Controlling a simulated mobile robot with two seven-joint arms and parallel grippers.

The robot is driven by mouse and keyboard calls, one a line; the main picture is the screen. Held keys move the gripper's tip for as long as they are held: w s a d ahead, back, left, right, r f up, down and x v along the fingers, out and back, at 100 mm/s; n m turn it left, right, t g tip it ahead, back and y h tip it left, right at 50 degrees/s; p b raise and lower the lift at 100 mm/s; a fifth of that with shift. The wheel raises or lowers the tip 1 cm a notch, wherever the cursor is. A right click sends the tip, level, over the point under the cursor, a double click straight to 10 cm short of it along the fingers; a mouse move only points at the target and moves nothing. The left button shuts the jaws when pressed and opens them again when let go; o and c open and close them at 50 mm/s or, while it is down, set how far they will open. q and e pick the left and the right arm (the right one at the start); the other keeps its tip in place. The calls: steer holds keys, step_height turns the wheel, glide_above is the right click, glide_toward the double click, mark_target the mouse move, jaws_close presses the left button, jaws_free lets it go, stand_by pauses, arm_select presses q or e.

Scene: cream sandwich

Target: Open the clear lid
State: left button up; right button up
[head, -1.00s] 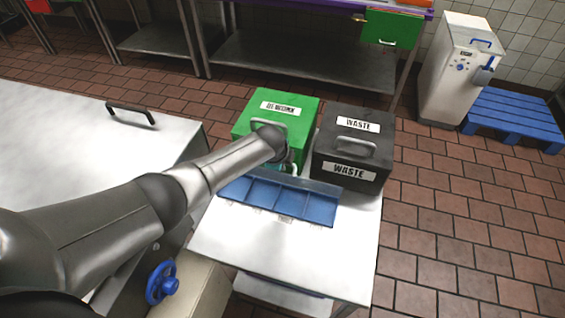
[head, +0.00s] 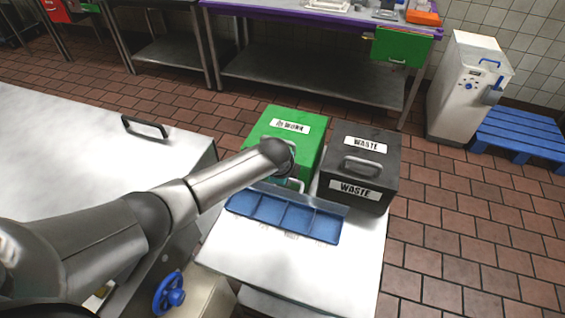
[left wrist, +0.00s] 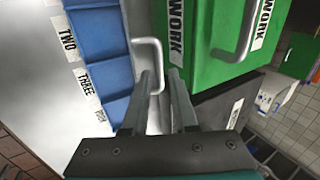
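The blue tray (head: 285,216) with several compartments sits on the metal table, in front of the green and black boxes. A clear, pale panel, the lid (head: 335,203), shows as a raised strip along the tray's far edge. A light metal handle (head: 297,184) shows at that far edge, and in the left wrist view the handle (left wrist: 148,42) stands beside the compartments. My left gripper (left wrist: 162,76) is open, its fingers apart near the handle's lower end. Whether they touch it, I cannot tell. In the head view my wrist hides the fingers. My right gripper is not in view.
The green box (head: 290,125) and the black waste box (head: 360,165) stand close behind the tray, both with handles on top. The front of the metal table (head: 300,265) is bare. A steel counter (head: 70,165) lies at left.

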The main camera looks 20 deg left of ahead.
arm_select(q)
steer(key=p+v, duration=0.2)
steer(key=v, duration=0.8)
stand_by(0.3)
